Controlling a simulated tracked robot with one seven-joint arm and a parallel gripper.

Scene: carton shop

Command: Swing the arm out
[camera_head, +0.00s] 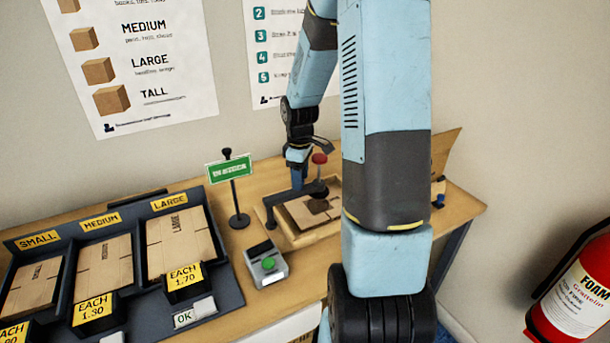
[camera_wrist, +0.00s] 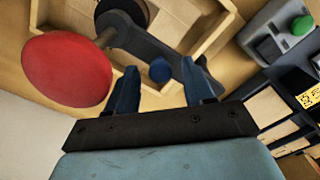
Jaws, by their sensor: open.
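A dark swing arm (camera_head: 288,196) reaches over a wooden tray (camera_head: 290,241) on the bench. A round dark pad (camera_head: 318,205) at its end is over the flat brown carton (camera_head: 300,214) in the tray. A red knob (camera_head: 319,158) stands above the pad. In the wrist view the dark arm (camera_wrist: 143,45) carries a small blue knob (camera_wrist: 160,70), and the red knob (camera_wrist: 68,70) is large at the left. My gripper (camera_head: 297,181) is low over the arm. In the wrist view my gripper (camera_wrist: 160,88) is open, its fingers either side of the blue knob; contact cannot be told.
A grey box with a green button (camera_head: 268,264) stands on the bench near the tray. A green sign on a post (camera_head: 232,175) is left of the tray. A dark rack (camera_head: 225,268) of flat cartons fills the left. A red extinguisher (camera_head: 575,295) is at right.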

